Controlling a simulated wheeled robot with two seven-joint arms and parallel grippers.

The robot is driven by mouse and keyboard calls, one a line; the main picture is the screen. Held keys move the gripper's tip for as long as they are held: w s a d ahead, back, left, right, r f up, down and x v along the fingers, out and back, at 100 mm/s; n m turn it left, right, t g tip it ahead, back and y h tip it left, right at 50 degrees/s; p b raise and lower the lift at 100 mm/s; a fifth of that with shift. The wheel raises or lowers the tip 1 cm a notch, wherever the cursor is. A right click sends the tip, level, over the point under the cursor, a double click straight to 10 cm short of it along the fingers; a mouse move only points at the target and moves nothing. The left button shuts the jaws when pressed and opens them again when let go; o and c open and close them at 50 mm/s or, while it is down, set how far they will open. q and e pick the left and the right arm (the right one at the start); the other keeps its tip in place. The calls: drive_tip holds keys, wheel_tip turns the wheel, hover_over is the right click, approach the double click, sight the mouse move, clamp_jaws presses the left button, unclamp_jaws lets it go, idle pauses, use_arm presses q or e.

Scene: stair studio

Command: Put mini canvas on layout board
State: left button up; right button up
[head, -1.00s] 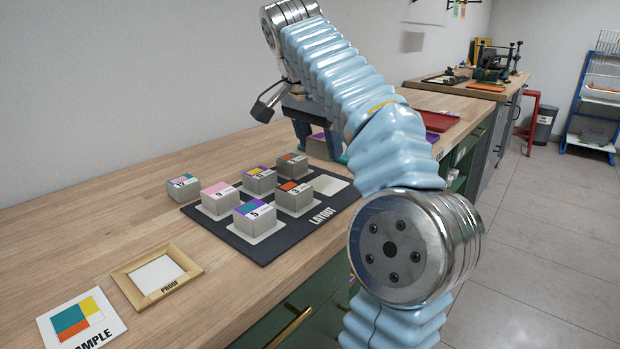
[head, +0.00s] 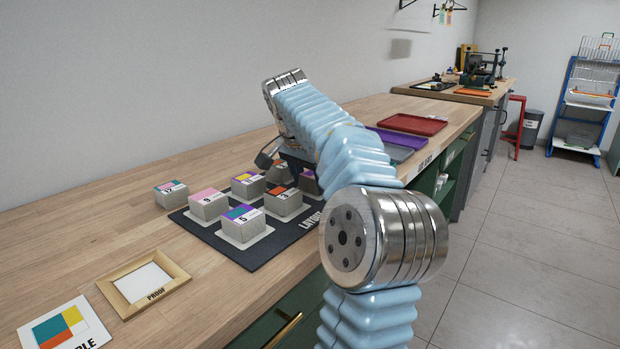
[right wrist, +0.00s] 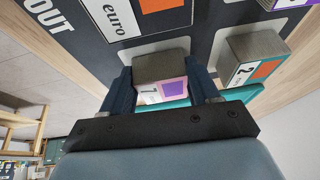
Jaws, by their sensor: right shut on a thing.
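The layout board (head: 250,262) is a dark mat on the bench with white pads and several block-like mini canvases on it, including a pink 9 (head: 208,205), a purple-teal 5 (head: 244,224) and an orange 3 (head: 283,202). In the right wrist view this held canvas (right wrist: 160,64) sits between the fingers, at the board's white pad (right wrist: 185,45). I cannot tell whether it touches the pad. My left gripper is not in view.
A mini canvas marked 12 (head: 171,194) stands off the board to its left. A PROOF frame (head: 118,298) and a sample card (head: 88,335) lie nearer. Red (head: 412,124) and purple (head: 388,138) trays lie beyond my arm.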

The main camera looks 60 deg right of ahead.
drive_tip(key=shift+f, duration=0.2)
drive_tip(key=o, duration=1.1)
drive_tip(key=shift+r, duration=0.1)
drive_tip(key=shift+o, duration=0.2)
drive_tip(key=shift+r, duration=0.25)
drive_tip(key=p+v, duration=0.2)
drive_tip(key=v, duration=1)
drive_tip(key=shift+p, duration=0.35)
